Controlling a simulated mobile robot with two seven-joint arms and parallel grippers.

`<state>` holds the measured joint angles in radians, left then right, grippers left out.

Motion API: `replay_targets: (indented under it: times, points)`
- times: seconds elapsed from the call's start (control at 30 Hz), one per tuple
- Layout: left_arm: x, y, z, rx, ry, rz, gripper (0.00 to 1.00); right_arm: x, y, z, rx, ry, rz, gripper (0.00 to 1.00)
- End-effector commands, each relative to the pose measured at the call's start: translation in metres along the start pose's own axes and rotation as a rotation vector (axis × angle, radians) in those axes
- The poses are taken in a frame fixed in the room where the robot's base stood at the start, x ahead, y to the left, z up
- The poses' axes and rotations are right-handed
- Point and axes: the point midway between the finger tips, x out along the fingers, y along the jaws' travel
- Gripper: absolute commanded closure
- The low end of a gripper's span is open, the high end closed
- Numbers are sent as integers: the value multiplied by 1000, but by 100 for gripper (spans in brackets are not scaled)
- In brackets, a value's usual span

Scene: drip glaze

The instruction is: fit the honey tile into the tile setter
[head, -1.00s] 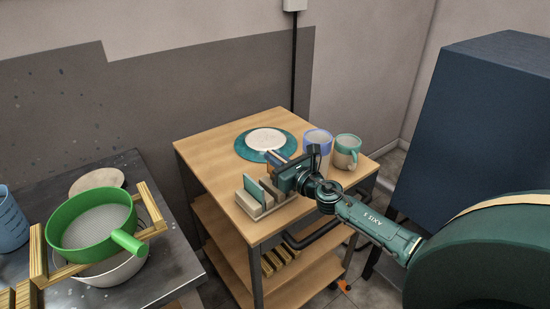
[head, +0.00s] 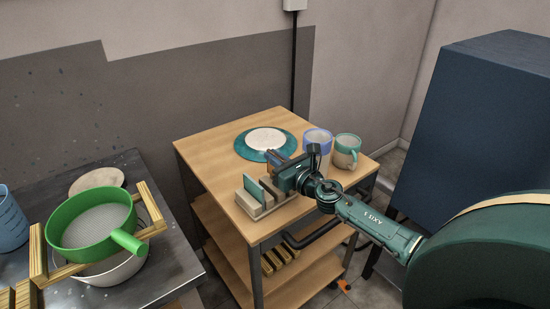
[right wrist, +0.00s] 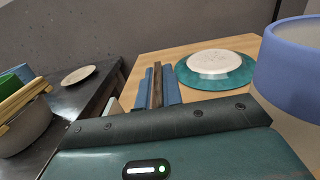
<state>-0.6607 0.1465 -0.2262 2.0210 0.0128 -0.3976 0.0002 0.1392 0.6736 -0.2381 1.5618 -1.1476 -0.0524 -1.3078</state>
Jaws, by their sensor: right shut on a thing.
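The tile setter (head: 259,208) is a small pale wooden rack with upright slats at the front of the wooden cart top. A teal tile (head: 254,188) stands upright in its left part. My right gripper (head: 278,158) is beside and behind the rack, its hand partly covering the rack's right side. In the right wrist view its two blue fingers are shut on a thin brown strip, the honey tile (right wrist: 156,86), seen edge-on. I cannot tell whether the tile touches the rack. My left gripper is not in view.
A teal plate with a pale disc (head: 246,142) lies behind the gripper. A blue-rimmed mug (head: 318,143) and a teal-rimmed mug (head: 347,151) stand close to its right. A grey counter with a green strainer (head: 88,230) is at left. The cart's left top is clear.

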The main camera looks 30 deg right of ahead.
Motion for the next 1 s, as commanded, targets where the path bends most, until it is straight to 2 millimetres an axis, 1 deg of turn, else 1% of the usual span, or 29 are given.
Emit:
replay_targets:
  times: [1.0]
  points:
    - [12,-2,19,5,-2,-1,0,0,0,-19,0,-1,0,100]
